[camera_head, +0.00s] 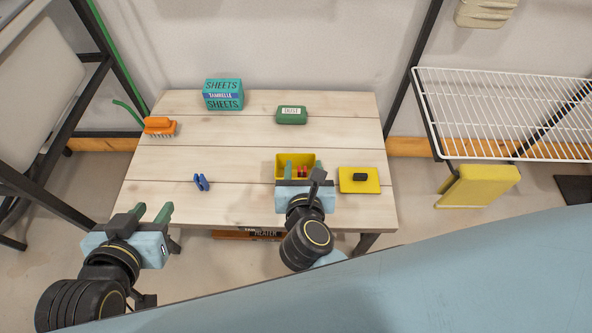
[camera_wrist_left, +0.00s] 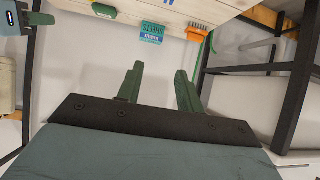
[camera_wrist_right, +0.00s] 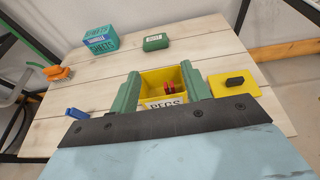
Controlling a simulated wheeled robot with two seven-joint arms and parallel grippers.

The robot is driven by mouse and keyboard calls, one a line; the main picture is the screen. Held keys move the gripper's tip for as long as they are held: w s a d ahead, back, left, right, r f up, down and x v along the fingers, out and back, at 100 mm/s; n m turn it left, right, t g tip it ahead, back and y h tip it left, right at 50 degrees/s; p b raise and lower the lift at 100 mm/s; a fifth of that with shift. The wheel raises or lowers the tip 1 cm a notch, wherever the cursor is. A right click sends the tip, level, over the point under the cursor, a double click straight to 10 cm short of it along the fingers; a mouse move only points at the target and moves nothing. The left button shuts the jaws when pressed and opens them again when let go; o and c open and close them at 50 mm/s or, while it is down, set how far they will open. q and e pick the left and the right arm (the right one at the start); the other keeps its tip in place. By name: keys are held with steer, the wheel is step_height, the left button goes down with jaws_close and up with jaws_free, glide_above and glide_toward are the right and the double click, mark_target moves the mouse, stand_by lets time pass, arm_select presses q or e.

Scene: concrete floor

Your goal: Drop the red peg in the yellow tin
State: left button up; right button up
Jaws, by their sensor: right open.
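The yellow tin (camera_head: 283,159) stands open near the front of the wooden table, right of its middle; its front label reads PEGS in the right wrist view (camera_wrist_right: 152,80). Red pieces that look like pegs (camera_wrist_right: 169,88) show inside the tin, against its far right part; I cannot tell how many. My right gripper (camera_head: 301,166) is open, its green fingers at the tin's near side, with nothing visibly gripped. The tin shows between these fingers in the right wrist view. My left gripper (camera_head: 152,209) is open and empty, off the table's front left corner.
A yellow lid (camera_head: 350,186) with a black knob lies right of the tin. An orange brush (camera_head: 160,126), a teal SHEETS box (camera_head: 223,95) and a green box (camera_head: 291,115) stand farther back. The table's middle is clear.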

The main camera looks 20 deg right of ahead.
arm_select(q)
steer(key=s+f+g, duration=0.1)
steer(key=s+a+f+g, duration=0.1)
steer(key=s+a+f+g+y+p, duration=0.1)
steer(key=shift+s+f, duration=0.25)
steer(key=shift+s, duration=0.15)
arm_select(e)
steer(key=v, duration=0.5)
